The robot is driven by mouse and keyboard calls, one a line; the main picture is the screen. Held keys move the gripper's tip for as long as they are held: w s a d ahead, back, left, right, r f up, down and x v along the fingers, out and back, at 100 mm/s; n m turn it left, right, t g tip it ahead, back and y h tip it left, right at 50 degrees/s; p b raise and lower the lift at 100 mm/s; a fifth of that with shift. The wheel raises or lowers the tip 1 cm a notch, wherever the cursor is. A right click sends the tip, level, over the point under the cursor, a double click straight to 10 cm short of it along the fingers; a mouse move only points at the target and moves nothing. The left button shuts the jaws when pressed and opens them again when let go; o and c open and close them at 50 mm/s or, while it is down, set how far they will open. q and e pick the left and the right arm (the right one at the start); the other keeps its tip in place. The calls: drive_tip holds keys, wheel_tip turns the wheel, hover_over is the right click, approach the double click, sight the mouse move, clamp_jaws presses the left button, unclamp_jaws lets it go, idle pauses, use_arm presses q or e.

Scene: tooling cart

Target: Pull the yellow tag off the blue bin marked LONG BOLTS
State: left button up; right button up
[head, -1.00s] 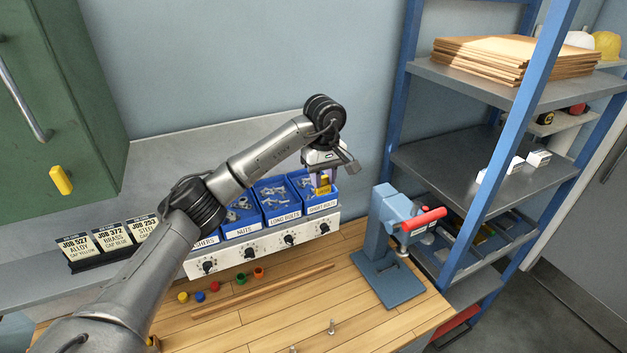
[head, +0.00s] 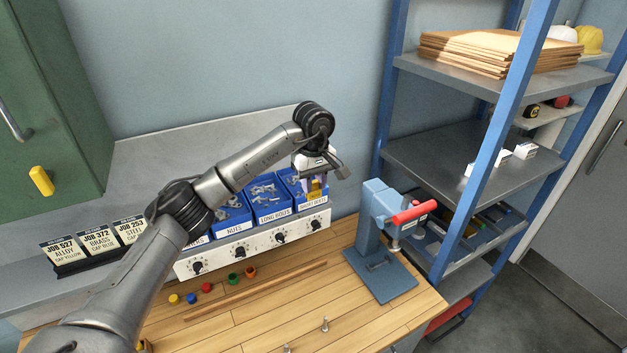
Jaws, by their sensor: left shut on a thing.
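The blue bin marked LONG BOLTS (head: 272,213) stands in a row of blue bins, with loose metal bolts in it. I see no yellow tag on its front. To its right is the blue bin marked SHORT BOLTS (head: 311,200). My left gripper (head: 315,181) points down over the front of the SHORT BOLTS bin and is shut on a yellow tag (head: 315,186). The tag is small and partly covered by the fingers; I cannot tell whether it still touches the bin. My right gripper is not in view.
A NUTS bin (head: 233,222) stands left of LONG BOLTS. Below the bins is a white panel with black knobs (head: 240,251). A blue press with a red handle (head: 411,212) stands right. Coloured caps and a wooden rod (head: 255,293) lie on the bench (head: 230,330).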

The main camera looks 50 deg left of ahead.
use_arm(q)
drive_tip(key=shift+f+b, duration=0.35)
drive_tip(key=shift+f, duration=0.65)
